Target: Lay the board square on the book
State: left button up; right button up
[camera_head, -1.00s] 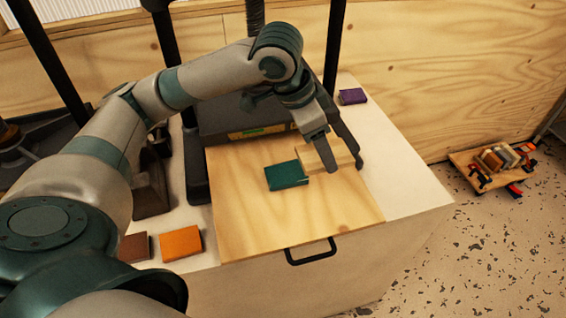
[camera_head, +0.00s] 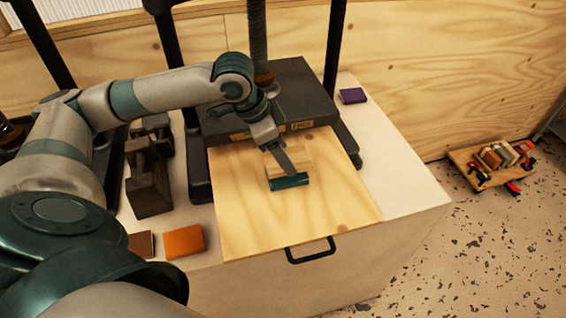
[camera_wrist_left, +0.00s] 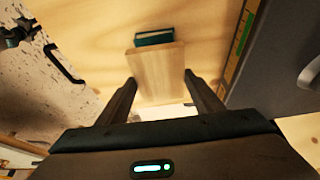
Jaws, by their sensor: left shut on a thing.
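The board (camera_head: 298,155) is a small pale wooden slab, also seen in the left wrist view (camera_wrist_left: 157,70). My left gripper (camera_head: 287,163) is shut on it, with a finger on either side in the left wrist view (camera_wrist_left: 160,80). The teal book (camera_head: 289,183) lies on the light wooden panel. It also shows in the left wrist view (camera_wrist_left: 154,38), just beyond the board's far end. The board covers part of the book, and the book's near strip stays visible in the head view. I cannot tell whether they touch. My right gripper is not in view.
A dark press bed (camera_head: 300,90) with black posts stands behind the panel (camera_head: 290,220). An orange block (camera_head: 183,241) and a brown one (camera_head: 141,245) lie at the front left, a purple one (camera_head: 353,96) at the back right. The panel's front is clear.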

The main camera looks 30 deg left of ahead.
pick_arm(q)
notch_tip(320, 180, down, 3)
jog(key=shift+f+p, duration=0.2)
jog(key=shift+p, duration=0.45)
jog(key=shift+f, duration=0.2)
jog(key=shift+f, duration=0.15)
jog(key=o, duration=1.1)
